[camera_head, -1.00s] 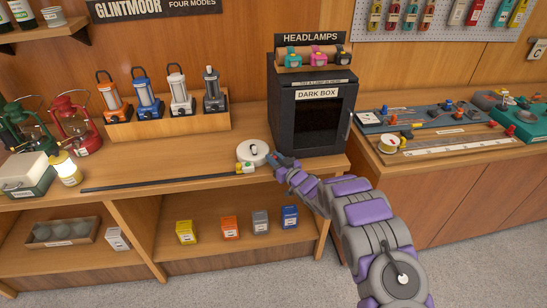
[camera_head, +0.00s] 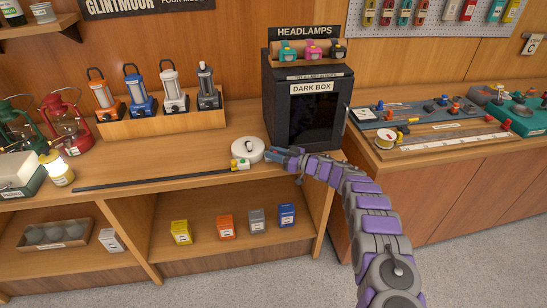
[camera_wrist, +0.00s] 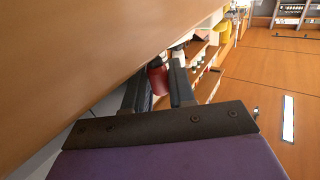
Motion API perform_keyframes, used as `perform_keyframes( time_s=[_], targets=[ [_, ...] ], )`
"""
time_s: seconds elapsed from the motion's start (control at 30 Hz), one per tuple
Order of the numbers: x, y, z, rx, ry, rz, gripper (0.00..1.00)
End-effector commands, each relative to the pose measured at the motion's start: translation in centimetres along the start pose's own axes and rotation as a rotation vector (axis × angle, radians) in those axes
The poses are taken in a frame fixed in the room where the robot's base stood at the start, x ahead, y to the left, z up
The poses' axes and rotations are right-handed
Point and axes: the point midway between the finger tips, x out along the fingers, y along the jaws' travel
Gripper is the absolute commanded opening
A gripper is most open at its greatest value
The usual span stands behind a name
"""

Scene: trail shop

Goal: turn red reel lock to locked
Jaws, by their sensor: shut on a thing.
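My gripper (camera_head: 274,154) is low over the front of the counter, beside the right edge of a white round piece (camera_head: 248,150) in the head view. In the wrist view, my gripper (camera_wrist: 158,78) has a red piece (camera_wrist: 157,80) between its fingers, and it is shut on it. I cannot tell whether this is the lock; the head view hides it behind the fingers.
The black dark box (camera_head: 310,107) stands close behind my gripper. Lanterns stand in a wooden rack (camera_head: 160,127). Small boxes sit on the lower shelf (camera_head: 200,250).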

Motion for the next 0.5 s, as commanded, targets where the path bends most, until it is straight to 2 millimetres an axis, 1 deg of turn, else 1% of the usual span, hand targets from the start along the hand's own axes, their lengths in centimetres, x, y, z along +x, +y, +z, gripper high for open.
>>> perform_keyframes(
  time_s=[0.03, 0.5],
  targets=[
    [-0.04, 0.12, 0.31, 0.0, -0.001, -0.009, 0.0],
    [-0.12, 0.37, -0.1, -0.002, 0.001, -0.067, 0.0]
  ],
)
